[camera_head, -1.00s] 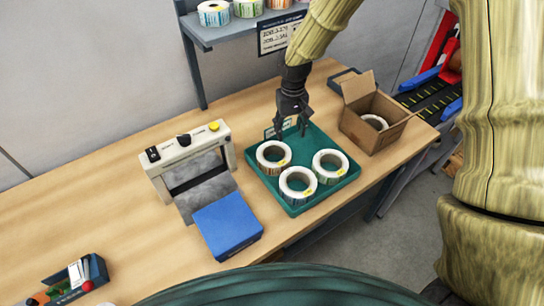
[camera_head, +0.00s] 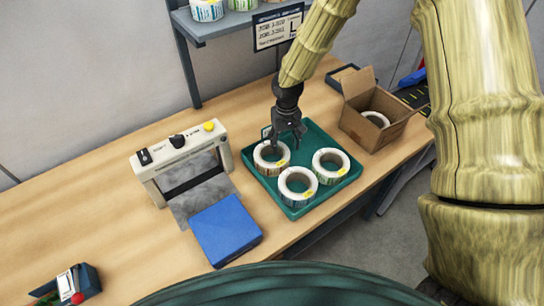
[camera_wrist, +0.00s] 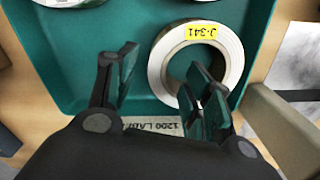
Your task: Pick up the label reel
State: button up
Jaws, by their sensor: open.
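Three white label reels lie flat in the green tray (camera_head: 333,186): a back-left reel (camera_head: 264,163), a front reel (camera_head: 298,199) and a right reel (camera_head: 331,154). My gripper (camera_head: 286,143) is open and empty over the back-left reel, partly covering its far side. In the wrist view my gripper (camera_wrist: 160,77) has one finger left of the reel with yellow label J-341 (camera_wrist: 232,50) and the other over that reel's hole and lower rim. The rim shows between the fingers. Whether the fingertips touch it or how deep they reach, I cannot tell.
A rewinder (camera_head: 181,155) with a blue block (camera_head: 226,231) stands left of the tray. An open cardboard box (camera_head: 386,137) holding a reel stands right. A shelf (camera_head: 225,27) with reels hangs behind. The bench's left part is mostly clear.

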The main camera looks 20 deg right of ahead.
aim_at(285, 150)
jog(key=shift+s+f+p, duration=0.25)
jog(key=shift+f+p, duration=0.65)
jog(key=shift+f, duration=0.25)
jog(key=shift+f+p, duration=0.6)
jog(key=shift+f, duration=1)
grip_shut()
